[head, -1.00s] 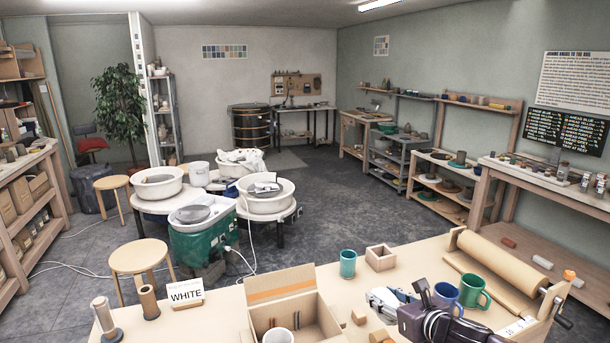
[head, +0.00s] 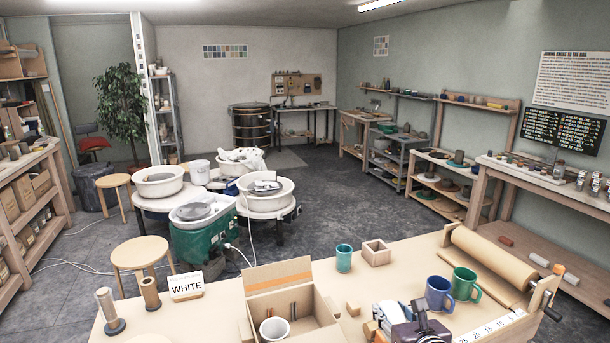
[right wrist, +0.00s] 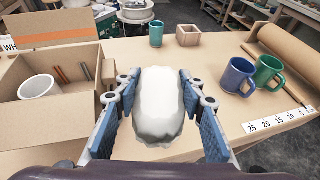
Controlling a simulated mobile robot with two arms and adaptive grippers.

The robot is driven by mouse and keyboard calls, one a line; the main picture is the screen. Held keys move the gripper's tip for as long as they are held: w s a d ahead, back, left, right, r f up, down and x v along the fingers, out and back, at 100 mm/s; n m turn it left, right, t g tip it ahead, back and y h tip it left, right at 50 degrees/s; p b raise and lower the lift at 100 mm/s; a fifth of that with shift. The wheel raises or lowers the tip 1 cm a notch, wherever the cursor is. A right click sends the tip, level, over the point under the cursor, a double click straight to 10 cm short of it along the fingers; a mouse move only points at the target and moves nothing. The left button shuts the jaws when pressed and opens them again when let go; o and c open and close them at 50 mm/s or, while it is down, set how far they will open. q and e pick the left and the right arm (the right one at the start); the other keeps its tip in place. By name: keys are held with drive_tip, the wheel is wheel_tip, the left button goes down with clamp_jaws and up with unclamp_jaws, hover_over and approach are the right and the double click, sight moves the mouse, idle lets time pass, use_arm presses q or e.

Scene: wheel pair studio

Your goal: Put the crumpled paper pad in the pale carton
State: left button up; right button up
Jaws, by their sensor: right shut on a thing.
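My right gripper (right wrist: 158,108) is shut on the white crumpled paper pad (right wrist: 158,95), whose long rounded shape sits between the two blue-padded fingers in the right wrist view. In the head view this gripper (head: 403,312) is at the bottom, right of the carton, with the pad partly hidden. The open pale carton (head: 279,282) stands on the near table with its back flap up. It also shows at the left of the right wrist view (right wrist: 50,125), beside the pad. Inside are a white cup (head: 274,328) and brown sticks (right wrist: 62,74). My left gripper is not seen.
Right of my gripper stand a blue mug (head: 438,293) and a green mug (head: 465,284). A teal cup (head: 344,258) and a small wooden box (head: 376,252) stand behind. A roller (head: 490,258) is at the right. A WHITE sign (head: 186,287) stands left of the carton.

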drive_tip(key=s+r+m+g+h+b, duration=0.2)
drive_tip(key=s+m+g+h, duration=0.3)
drive_tip(key=s+m+h, duration=0.6)
drive_tip(key=shift+s+a+r+m+h, duration=0.35)
drive_tip(key=shift+s+h, duration=0.25)
drive_tip(key=shift+s, duration=5.35)
